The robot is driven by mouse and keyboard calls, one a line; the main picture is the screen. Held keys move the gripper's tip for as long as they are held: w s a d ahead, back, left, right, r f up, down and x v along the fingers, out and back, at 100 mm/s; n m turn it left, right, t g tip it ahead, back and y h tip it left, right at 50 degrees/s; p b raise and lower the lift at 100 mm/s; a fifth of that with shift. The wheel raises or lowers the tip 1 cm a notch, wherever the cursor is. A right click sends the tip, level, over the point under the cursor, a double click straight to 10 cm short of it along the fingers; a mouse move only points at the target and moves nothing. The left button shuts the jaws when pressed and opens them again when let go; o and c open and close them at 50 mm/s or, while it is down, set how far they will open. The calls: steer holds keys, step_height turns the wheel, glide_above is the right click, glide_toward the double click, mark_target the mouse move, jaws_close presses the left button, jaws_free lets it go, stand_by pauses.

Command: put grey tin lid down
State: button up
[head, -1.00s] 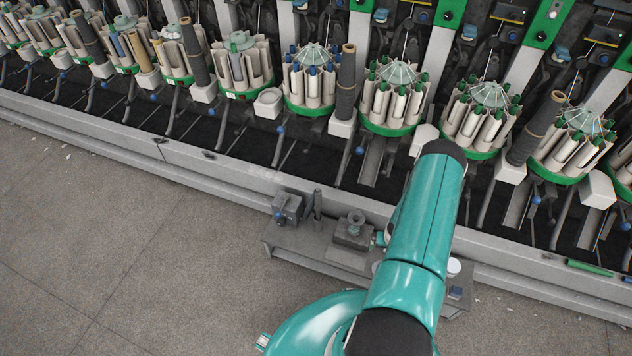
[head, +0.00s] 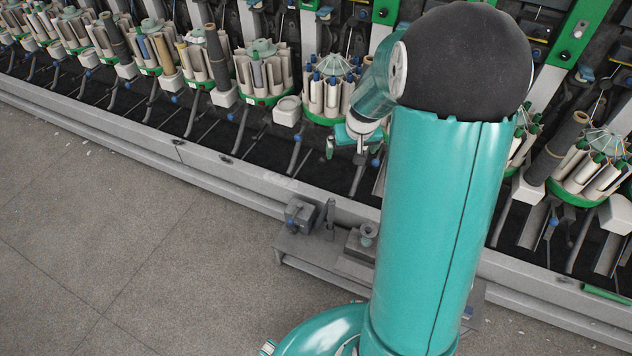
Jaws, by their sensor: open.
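I cannot make out a grey tin lid in the head view. My gripper (head: 353,154) shows left of my raised arm, in front of the machine's row of bobbin holders. Its jaws are apart and I see nothing held between them. A low grey bench (head: 320,262) stands below, against the machine's front rail. My arm covers the bench's right part.
On the bench are a grey block with a blue knob (head: 300,214), a short dark post (head: 330,218) and a block with a round top (head: 366,236). Green-based bobbin holders (head: 265,75) line the machine. The floor (head: 150,240) at left is clear.

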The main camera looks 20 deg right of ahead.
steer(key=s+a+r+n+t, duration=0.1)
steer(key=s+a+r, duration=0.3)
steer(key=a+r, duration=0.25)
steer(key=s+a+r+n, duration=0.1)
steer(key=s+a+r, duration=0.3)
steer(key=a+r, duration=0.3)
steer(key=s+a+r, duration=0.3)
steer(key=s, duration=0.3)
steer(key=s+a+r+n+t+y, duration=0.1)
steer(key=s+a+r, duration=0.2)
steer(key=s, duration=0.4)
steer(key=shift+s+a, duration=0.25)
steer(key=shift+a, duration=0.1)
steer(key=shift+r, duration=0.1)
